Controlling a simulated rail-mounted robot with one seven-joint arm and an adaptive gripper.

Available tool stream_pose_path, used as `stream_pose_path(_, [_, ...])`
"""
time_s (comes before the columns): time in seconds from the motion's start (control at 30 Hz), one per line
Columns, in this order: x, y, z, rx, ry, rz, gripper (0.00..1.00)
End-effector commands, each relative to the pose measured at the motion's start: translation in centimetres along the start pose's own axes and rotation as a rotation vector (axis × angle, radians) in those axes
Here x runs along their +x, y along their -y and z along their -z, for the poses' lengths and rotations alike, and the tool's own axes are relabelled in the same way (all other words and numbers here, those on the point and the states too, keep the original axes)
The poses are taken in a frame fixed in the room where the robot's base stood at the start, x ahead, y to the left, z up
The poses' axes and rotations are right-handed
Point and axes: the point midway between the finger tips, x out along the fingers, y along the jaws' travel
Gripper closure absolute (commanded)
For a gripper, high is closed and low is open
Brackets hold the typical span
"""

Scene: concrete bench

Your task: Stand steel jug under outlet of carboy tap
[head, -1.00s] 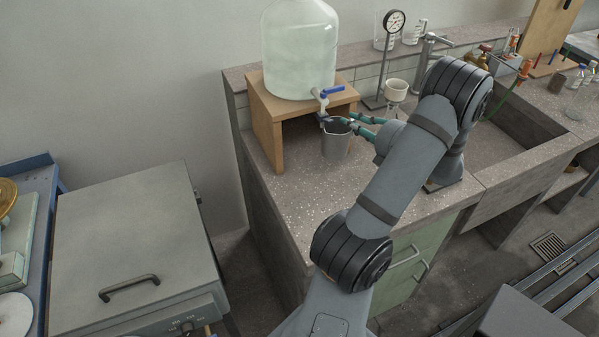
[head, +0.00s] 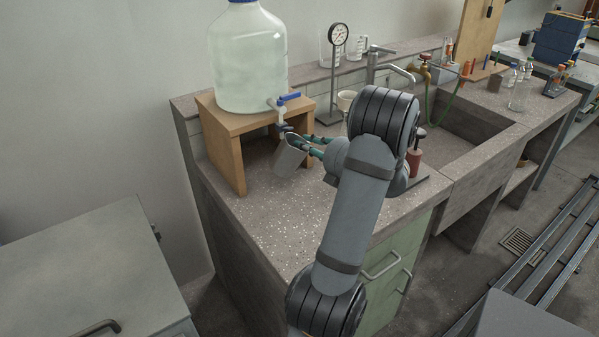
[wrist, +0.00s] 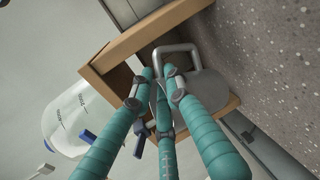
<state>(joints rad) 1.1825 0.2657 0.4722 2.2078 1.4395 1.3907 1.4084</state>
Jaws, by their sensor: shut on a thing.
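The steel jug (head: 287,159) is a grey metal vessel just below the carboy tap (head: 281,112), at the front of the wooden stand. It is tilted, its mouth leaning right in the head view. Whether its base touches the bench is unclear. My gripper (head: 310,146) is shut on the jug from the right. In the wrist view, the teal fingers of my gripper (wrist: 160,78) close at the jug's handle (wrist: 176,48), and they partly hide the jug body (wrist: 207,88). The carboy (head: 248,62) is clear, with a blue tap lever (head: 289,97). The outlet's exact alignment over the mouth is hard to see.
The wooden stand (head: 239,124) bears the carboy, close behind the jug. The speckled benchtop (head: 255,215) is bare in front. A gauge on a stand (head: 337,75) and a white funnel-like vessel (head: 346,99) stand behind my arm. A sink (head: 455,147) lies right.

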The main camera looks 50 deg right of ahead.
Motion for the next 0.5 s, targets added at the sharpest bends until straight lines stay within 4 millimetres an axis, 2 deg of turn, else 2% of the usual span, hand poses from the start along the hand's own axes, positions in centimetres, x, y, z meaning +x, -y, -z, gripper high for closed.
stream_pose_path(0.03, [1.6,0.0,2.7,-0.009,-0.06,-0.014,1.0])
stream_pose_path(0.23, [1.9,1.9,2.7,-0.012,-0.051,-0.014,1.0])
stream_pose_path(0.5, [1.9,2.0,2.5,-0.016,-0.044,-0.013,1.0])
